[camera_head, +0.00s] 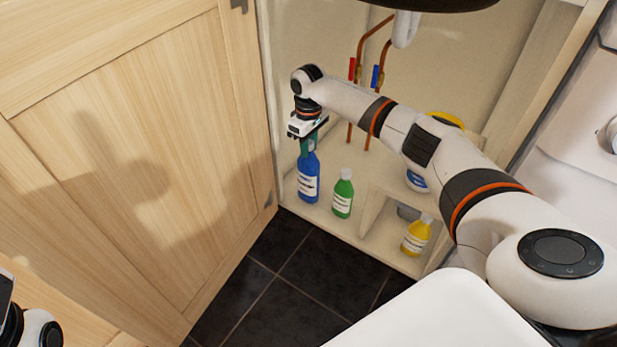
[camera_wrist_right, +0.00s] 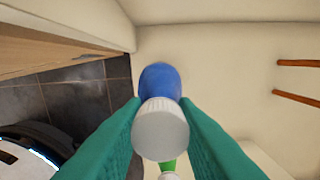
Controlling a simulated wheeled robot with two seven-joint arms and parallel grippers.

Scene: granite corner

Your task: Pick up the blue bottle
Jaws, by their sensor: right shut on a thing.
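The blue bottle (camera_head: 307,183) stands upright on the cabinet floor at the left, with a white label. My right gripper (camera_head: 306,146) reaches down over it from above, its fingers at the bottle's neck. In the right wrist view the blue bottle (camera_wrist_right: 160,82) shows its pale cap between the two green fingers of my right gripper (camera_wrist_right: 162,128), which is shut on it. The bottle's base still looks to be at the shelf floor; I cannot tell if there is a gap. Only a part of my left arm shows at the lower left; its fingers are not visible.
A green bottle (camera_head: 342,196) stands close to the right of the blue one. A yellow bottle (camera_head: 416,236) stands farther right, near a low shelf. Copper pipes (camera_head: 369,95) run up behind. The open wooden door (camera_head: 130,150) is on the left.

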